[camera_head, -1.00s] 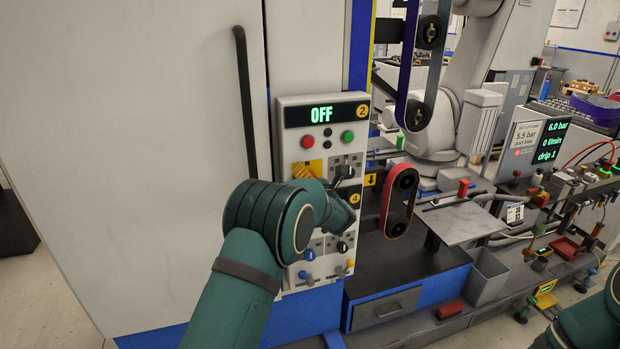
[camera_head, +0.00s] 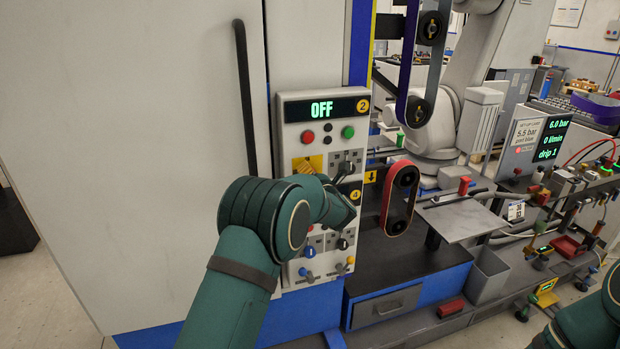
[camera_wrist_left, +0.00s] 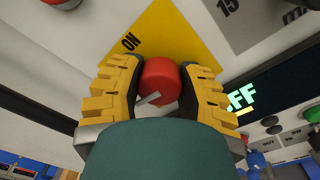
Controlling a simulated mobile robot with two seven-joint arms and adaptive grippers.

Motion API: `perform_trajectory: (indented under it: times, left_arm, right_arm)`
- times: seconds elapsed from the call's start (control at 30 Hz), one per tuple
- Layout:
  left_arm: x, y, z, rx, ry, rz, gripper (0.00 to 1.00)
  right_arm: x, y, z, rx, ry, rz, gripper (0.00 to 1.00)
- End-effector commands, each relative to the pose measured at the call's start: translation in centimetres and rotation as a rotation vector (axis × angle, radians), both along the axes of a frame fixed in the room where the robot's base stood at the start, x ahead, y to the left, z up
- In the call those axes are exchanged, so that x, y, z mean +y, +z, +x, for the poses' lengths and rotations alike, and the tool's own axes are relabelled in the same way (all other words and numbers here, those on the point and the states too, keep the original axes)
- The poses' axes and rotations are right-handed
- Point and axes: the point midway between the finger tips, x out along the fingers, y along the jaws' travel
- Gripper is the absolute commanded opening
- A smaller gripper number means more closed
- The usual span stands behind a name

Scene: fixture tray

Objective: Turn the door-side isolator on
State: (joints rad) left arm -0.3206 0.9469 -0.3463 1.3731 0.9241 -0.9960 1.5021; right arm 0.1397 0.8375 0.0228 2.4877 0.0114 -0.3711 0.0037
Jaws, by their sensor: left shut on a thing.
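The door-side isolator is a red knob (camera_wrist_left: 160,80) on a yellow plate (camera_wrist_left: 165,35) marked ON, in the left wrist view. My left gripper (camera_wrist_left: 160,85) has its yellow ridged fingers shut on the knob, one on each side. A pale pointer piece shows on the knob between them. In the head view the yellow plate (camera_head: 314,162) shows on the control panel below a display (camera_head: 326,110) that reads OFF. My left arm hides the knob there. My right gripper is out of view; only part of my right arm shows at the lower right.
A red button (camera_head: 307,137) and a green button (camera_head: 348,132) sit above the plate. A black-handled switch (camera_head: 345,168) is close on its right. Several levers sit lower on the panel. A cabinet door with a long black handle (camera_head: 245,100) stands left.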

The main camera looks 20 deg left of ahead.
Motion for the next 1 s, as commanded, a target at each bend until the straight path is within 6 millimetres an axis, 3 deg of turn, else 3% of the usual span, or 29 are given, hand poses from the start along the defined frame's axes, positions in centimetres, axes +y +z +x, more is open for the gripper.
perform_trajectory:
  times: [0.4,1.0]
  left_arm:
    - [0.1,-0.1,0.0,0.206,0.0,0.31,0.0]
    - [0.1,0.1,0.0,0.527,0.001,0.784,0.0]
  right_arm:
    - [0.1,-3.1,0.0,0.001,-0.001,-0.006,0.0]
    - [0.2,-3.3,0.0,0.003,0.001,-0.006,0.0]
